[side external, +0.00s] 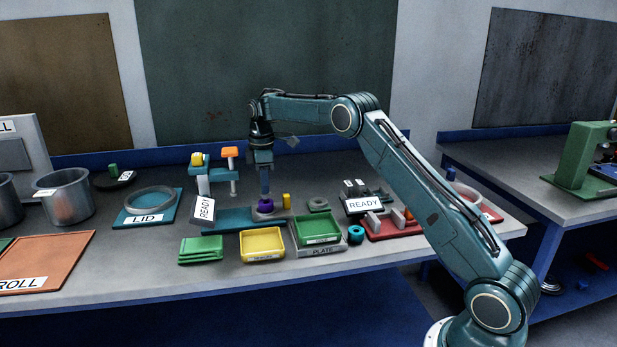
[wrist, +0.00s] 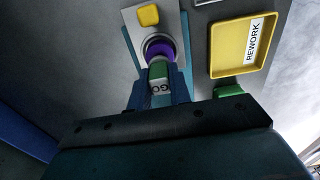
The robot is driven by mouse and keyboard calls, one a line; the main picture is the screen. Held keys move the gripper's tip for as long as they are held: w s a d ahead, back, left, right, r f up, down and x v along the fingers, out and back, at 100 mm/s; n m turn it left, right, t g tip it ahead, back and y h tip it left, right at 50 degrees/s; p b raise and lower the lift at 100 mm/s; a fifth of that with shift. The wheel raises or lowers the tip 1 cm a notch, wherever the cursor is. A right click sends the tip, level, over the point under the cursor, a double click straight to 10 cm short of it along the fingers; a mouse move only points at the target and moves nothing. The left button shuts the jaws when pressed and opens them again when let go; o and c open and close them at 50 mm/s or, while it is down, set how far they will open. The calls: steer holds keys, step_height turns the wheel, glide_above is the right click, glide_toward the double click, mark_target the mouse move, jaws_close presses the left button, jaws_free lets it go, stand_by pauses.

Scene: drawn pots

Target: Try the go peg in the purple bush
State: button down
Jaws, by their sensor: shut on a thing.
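The purple bush (side external: 264,206) stands on a small grey plate (wrist: 126,16) on a teal base (side external: 222,220). It also shows in the wrist view (wrist: 166,47), just beyond my fingers. My gripper (side external: 265,192) points straight down over the bush. In the wrist view it is shut on the go peg (wrist: 158,72), a green and grey piece marked GO. The peg lines up with the bush and its lower end is at or close to the bush's opening. I cannot tell whether it is inside.
A yellow block (wrist: 148,15) sits on the plate beside the bush. A yellow REWORK tray (side external: 262,244) and a green tray (side external: 318,230) stand in front.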

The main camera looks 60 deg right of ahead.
steer(key=shift+f, duration=0.75)
stand_by(0.7)
steer(key=c, duration=1.2)
jaws_free()
steer(key=shift+r, duration=0.1)
step_height(320, 180, up, 13)
steer(key=shift+r, duration=0.2)
steer(key=shift+r, duration=0.1)
stand_by(0.6)
